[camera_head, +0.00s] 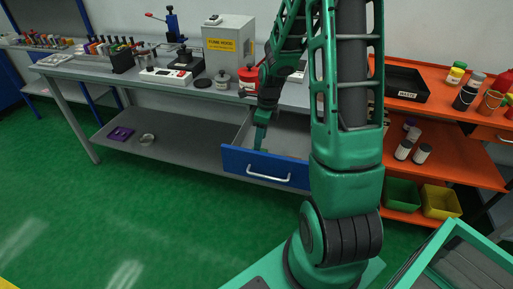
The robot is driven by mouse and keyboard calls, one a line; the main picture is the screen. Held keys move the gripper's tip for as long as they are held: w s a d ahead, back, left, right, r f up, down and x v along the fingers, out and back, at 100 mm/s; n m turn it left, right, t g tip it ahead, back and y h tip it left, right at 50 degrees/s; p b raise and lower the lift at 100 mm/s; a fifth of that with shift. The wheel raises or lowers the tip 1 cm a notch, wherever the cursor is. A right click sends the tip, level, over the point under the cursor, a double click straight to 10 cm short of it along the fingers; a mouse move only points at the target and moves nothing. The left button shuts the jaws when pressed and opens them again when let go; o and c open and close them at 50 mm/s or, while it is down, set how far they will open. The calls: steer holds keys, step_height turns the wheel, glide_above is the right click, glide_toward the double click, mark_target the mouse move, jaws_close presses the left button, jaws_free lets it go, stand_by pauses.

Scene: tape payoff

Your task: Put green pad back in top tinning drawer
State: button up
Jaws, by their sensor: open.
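The blue-fronted drawer (236,163) under the grey bench is pulled open, with a silver handle on its front. My green gripper (260,146) points down into or just over the open drawer, behind its front panel. It is open, though its fingers are small in this view. I cannot make out a separate green pad; the green at the drawer is my own gripper, and my arm hides the drawer's right part.
The grey bench (135,73) carries tools, a white device and a grey box with a yellow label (230,45). A purple item (120,134) and a round tin (147,139) lie on the lower shelf. An orange bench (455,161) stands right. Green floor is clear in front.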

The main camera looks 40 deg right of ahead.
steer(key=s+r+n+g+h, duration=0.1)
steer(key=s+r+n, duration=1)
steer(key=s+r, duration=0.35)
steer(key=s+a+r+n, duration=0.1)
steer(key=s+a+n, duration=0.1)
steer(key=s+n, duration=0.3)
steer(key=s+a+r+n, duration=0.2)
steer(key=s+n, duration=0.4)
steer(key=s, duration=0.2)
steer(key=shift+s, duration=0.3)
steer(key=shift+w+f, duration=0.2)
steer(key=shift+w, duration=0.45)
